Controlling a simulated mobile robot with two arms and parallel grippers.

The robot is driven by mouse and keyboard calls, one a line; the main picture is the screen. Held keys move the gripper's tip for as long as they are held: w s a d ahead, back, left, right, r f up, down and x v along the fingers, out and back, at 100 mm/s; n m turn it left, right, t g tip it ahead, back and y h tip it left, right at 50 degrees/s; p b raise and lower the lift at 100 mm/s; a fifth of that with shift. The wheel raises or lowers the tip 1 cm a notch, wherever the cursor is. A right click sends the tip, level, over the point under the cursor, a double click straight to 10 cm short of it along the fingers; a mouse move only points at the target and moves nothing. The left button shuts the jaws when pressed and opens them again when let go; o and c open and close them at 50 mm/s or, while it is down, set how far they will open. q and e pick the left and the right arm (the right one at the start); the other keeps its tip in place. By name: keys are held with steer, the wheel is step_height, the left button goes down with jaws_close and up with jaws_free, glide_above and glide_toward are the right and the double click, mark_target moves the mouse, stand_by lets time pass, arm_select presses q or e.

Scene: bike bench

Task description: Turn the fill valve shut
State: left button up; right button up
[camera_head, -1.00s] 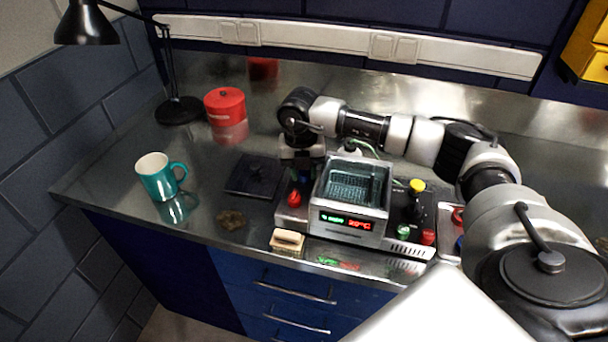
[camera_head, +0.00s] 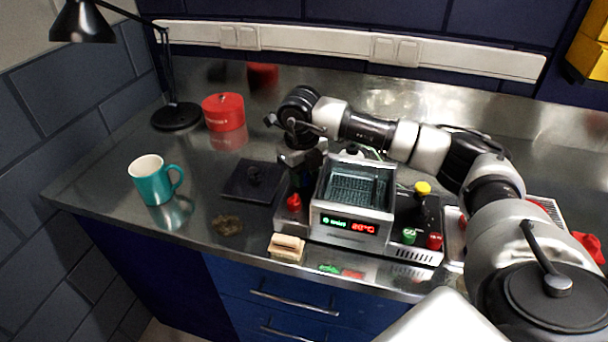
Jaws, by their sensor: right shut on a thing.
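The tank unit (camera_head: 345,227) stands at the front of the steel bench, with an open basin (camera_head: 358,188) and a lit green and red display. My right gripper (camera_head: 299,178) points down at the back left of this unit, just left of the basin. It is shut on the fill valve, which is mostly hidden by the fingers. My left gripper is not in view.
A yellow knob (camera_head: 422,188), a green knob (camera_head: 409,236) and a red knob (camera_head: 434,241) are on the unit's right side. A dark lid (camera_head: 250,182), a teal mug (camera_head: 152,182), a red tin (camera_head: 223,112) and a wooden brush (camera_head: 287,247) stand left and in front.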

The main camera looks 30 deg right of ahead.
stand_by(0.4)
steer(key=o, duration=0.6)
steer(key=shift+r, duration=0.15)
steer(key=r, duration=0.3)
steer(key=r+b, duration=0.1)
steer(key=r, duration=0.6)
steer(key=shift+s+a+r, duration=0.1)
steer(key=shift+a+r, duration=0.25)
